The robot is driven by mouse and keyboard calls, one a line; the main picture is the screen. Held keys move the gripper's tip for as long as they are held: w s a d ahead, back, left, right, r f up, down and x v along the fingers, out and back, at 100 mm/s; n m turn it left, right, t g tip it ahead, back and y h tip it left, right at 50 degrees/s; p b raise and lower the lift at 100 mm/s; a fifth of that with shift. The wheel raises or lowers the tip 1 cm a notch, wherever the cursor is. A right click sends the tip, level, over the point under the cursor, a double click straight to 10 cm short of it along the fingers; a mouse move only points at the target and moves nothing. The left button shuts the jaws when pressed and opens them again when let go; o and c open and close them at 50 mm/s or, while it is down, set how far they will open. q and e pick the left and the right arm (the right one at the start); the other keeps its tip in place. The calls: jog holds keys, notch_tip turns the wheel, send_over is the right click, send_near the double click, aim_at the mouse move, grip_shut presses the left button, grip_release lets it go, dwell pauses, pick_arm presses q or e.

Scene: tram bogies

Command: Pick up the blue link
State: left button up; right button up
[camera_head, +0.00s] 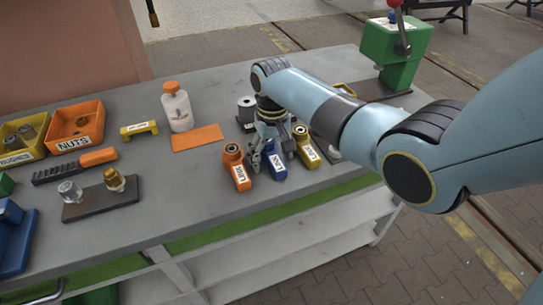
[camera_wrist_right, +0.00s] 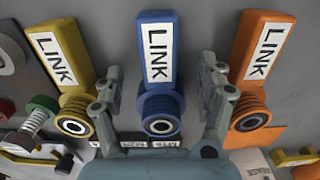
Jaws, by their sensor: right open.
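The blue link (camera_head: 274,168) lies on the grey workbench between an orange link (camera_head: 237,168) and a yellow link (camera_head: 306,147). My right gripper (camera_head: 268,152) is open just over the blue link, at the end nearer the back of the bench. In the right wrist view the blue link (camera_wrist_right: 159,65) is in the middle, and its dark ringed end lies between the two fingers of my right gripper (camera_wrist_right: 160,88). I cannot tell whether the fingers touch it. The orange link (camera_wrist_right: 262,60) is at right there and the yellow link (camera_wrist_right: 65,75) at left. My left gripper is not in view.
A NUTS bin (camera_head: 76,126), a BUSHES bin (camera_head: 22,135), a white bottle (camera_head: 177,108) and an orange plate (camera_head: 197,138) are on the left half of the bench. A green press (camera_head: 391,58) stands at the far right. The neighbouring links leave narrow gaps beside the fingers.

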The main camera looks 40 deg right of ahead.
grip_shut()
dwell(0.5)
jog(key=shift+w+r, duration=0.1)
